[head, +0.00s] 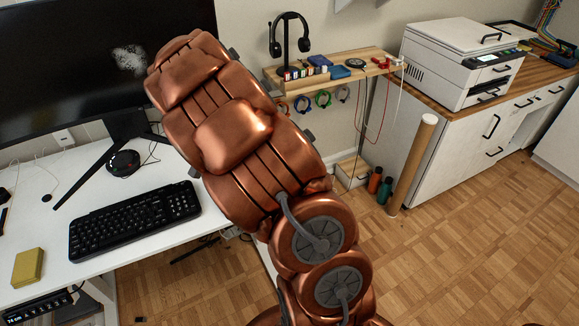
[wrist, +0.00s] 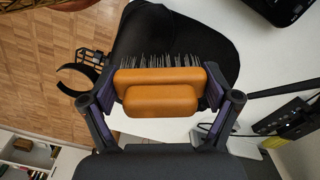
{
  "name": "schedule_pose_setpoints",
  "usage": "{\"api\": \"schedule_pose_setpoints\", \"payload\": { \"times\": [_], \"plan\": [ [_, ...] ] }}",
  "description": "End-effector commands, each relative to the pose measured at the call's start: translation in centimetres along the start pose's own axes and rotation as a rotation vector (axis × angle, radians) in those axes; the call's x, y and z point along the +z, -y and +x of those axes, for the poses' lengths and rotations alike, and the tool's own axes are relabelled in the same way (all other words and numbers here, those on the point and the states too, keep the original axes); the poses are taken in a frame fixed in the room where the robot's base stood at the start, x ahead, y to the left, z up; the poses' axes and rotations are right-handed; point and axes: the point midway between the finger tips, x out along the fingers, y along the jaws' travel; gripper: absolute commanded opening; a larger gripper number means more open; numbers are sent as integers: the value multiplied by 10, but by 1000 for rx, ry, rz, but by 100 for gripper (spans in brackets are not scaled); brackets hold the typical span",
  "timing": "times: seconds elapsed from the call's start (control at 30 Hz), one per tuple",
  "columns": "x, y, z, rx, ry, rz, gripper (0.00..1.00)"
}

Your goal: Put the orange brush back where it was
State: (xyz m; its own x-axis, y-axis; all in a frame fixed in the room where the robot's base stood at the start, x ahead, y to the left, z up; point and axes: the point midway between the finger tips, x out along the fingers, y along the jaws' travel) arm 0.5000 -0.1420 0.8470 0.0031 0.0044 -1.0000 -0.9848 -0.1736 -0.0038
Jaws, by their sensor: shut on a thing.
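The orange brush (wrist: 160,77), a block with a raised grip and dark wire bristles, sits between the two fingers of my gripper (wrist: 162,92) in the wrist view. The gripper is shut on its two ends. The bristles point away from the wrist camera. A large black surface lies behind the brush, and I cannot tell how far off it is. In the head view my copper arm hides the gripper, and the brush does not show.
The white desk (head: 35,222) holds a black keyboard (head: 135,220), a monitor (head: 85,65) and a yellow block (head: 28,267). A wooden shelf (head: 375,68) carries headphones and small items. A printer (head: 465,62) stands at the right. Wooden floor (head: 470,230) is clear there.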

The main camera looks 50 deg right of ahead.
Motion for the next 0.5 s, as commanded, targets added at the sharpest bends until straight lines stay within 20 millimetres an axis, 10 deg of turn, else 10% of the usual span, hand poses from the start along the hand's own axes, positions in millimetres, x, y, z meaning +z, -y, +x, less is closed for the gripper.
{"api": "schedule_pose_setpoints", "payload": {
  "times": [0.5],
  "plan": [
    [-72, -96, 13, 3, -4, 1108, 55]
  ]
}}
